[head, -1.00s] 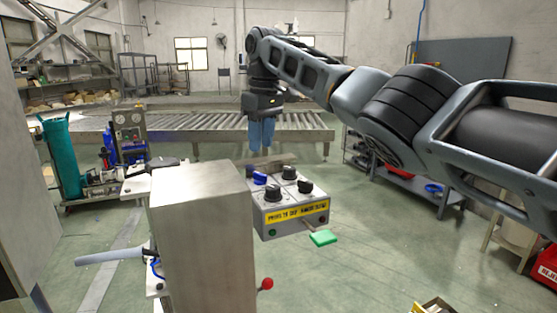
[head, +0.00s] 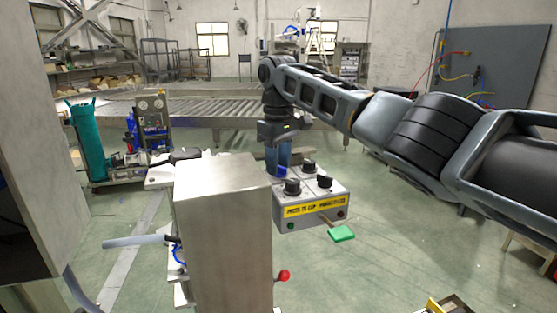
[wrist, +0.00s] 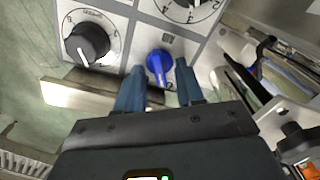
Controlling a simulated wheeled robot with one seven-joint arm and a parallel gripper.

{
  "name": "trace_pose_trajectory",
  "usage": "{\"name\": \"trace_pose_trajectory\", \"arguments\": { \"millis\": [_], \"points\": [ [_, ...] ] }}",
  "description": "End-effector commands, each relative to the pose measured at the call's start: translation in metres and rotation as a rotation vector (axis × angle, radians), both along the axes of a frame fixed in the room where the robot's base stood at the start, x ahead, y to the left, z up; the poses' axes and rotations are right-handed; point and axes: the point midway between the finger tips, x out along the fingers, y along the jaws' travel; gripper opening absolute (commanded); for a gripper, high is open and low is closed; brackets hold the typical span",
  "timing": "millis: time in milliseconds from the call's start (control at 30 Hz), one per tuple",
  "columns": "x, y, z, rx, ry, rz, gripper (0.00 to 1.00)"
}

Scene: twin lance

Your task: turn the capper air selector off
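A grey control box (head: 312,219) with a yellow label carries several black knobs, such as one at its front left (head: 292,187), and one blue knob (head: 281,171) at its left rear. In the wrist view the blue knob (wrist: 160,66) has a white pointer and sits on a white plate whose lettering I cannot read. My gripper (head: 278,160) points down over the blue knob. In the wrist view its blue fingers (wrist: 159,72) are apart, one on each side of the knob. I cannot tell whether either touches it.
A steel cabinet (head: 222,230) stands close in front, left of the box. A green pad (head: 341,233) sticks out at the box's front. A metal bar (wrist: 90,95) runs close to the fingers. A roller conveyor (head: 205,107) is behind.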

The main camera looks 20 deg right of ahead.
Motion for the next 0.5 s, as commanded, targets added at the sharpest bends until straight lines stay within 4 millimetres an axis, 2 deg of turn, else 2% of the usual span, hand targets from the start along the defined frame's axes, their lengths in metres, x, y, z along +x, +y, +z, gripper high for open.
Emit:
{"name": "trace_pose_trajectory", "arguments": {
  "millis": [100,500],
  "points": [
    [0.0001,-0.0001,0.0001,0.0,0.0,0.0,0.36],
    [0.0001,-0.0002,0.0004,0.0,0.0,0.0,0.0]
  ]
}}
